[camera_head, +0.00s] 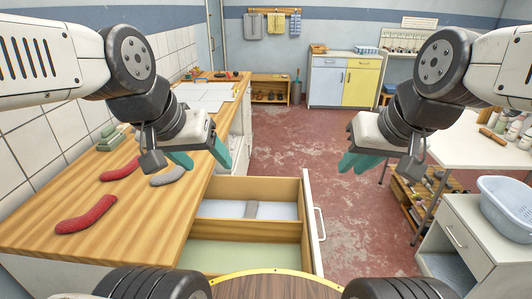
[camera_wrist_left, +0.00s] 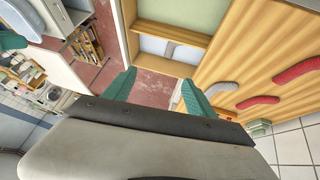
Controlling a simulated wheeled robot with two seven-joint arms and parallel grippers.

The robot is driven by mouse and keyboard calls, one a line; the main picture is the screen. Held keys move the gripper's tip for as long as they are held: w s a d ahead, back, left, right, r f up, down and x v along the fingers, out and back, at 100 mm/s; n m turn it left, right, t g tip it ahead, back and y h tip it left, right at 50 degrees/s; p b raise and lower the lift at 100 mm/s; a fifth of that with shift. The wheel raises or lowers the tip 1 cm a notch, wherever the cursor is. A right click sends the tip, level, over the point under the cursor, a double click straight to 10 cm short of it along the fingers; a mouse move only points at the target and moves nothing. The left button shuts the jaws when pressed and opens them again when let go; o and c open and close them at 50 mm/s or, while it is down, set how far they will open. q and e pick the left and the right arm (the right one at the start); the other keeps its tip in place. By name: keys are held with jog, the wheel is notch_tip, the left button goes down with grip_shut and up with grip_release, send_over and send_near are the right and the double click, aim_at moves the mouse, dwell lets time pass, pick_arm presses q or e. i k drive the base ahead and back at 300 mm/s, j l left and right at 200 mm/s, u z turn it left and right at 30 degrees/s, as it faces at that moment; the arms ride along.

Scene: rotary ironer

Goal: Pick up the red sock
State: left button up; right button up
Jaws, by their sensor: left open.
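Two red socks lie on the wooden counter. One red sock (camera_head: 86,214) is near the counter's front left and the other red sock (camera_head: 120,170) is farther back. They also show in the left wrist view, one red sock (camera_wrist_left: 298,71) at the far right and one red sock (camera_wrist_left: 258,101) lower. A grey sock (camera_head: 167,176) lies right of the farther red one. My left gripper (camera_head: 200,158) is open and empty, in the air near the counter's right edge. It also shows in the left wrist view (camera_wrist_left: 156,90). My right gripper (camera_head: 362,162) hangs over the floor, apart from the socks.
An open drawer (camera_head: 309,230) with compartments juts out from the counter (camera_head: 150,225); a grey item (camera_head: 251,209) lies inside. Green blocks (camera_head: 110,137) stand by the tiled wall. A white table (camera_head: 460,140) and a blue basin (camera_head: 507,199) are at right. The middle floor is clear.

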aim_at(75, 224)
jog(key=u, duration=1.85)
jog(key=i+j, duration=0.35)
